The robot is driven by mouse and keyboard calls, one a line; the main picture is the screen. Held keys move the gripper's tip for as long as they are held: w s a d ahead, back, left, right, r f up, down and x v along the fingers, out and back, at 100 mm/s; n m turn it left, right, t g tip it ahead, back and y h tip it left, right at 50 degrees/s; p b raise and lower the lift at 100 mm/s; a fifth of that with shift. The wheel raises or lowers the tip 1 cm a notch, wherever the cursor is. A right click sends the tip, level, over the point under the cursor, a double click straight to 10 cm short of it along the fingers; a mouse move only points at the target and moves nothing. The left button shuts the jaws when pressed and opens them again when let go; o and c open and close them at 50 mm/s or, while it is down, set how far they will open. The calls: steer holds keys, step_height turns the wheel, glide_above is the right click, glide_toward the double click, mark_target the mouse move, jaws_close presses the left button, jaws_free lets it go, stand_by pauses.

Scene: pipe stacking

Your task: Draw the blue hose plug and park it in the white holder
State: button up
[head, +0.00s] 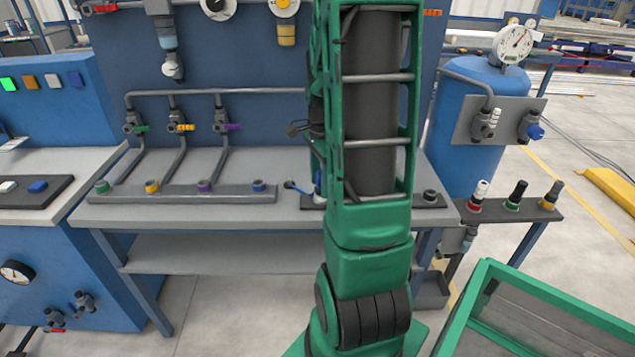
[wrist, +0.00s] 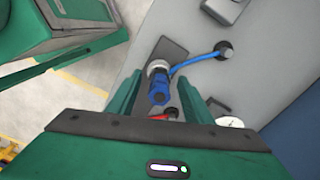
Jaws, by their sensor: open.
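The blue hose plug (wrist: 158,92) stands on a dark plate (wrist: 168,49) in the wrist view, with a pale metallic collar at its base. A blue hose (wrist: 195,59) runs from it to a dark hole in the bench. In the head view the plug (head: 318,184) shows partly beside my arm. My gripper (wrist: 161,80) is open, with one finger on each side of the plug and gaps showing. A white round piece (wrist: 230,122) shows at the right behind my gripper; I cannot tell whether it is the white holder. My arm hides the gripper in the head view.
A grey rail (head: 180,194) with green, yellow, purple and blue ports lies left on the bench. A blue tank (head: 482,125) with a gauge stands right. A side shelf (head: 530,209) holds several coloured plugs. A green-edged bin (head: 545,301) is front right.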

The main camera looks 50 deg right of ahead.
step_height(320, 180, up, 10)
steer(key=shift+w+r, duration=0.1)
steer(key=shift+r, duration=0.1)
stand_by(0.3)
steer(key=s+a+f+n, duration=0.1)
steer(key=s+a+n, duration=1.3)
steer(key=a+n, duration=0.2)
steer(key=shift+a+f+n, duration=0.15)
steer(key=shift+f+n, duration=0.05)
steer(key=shift+n, duration=0.3)
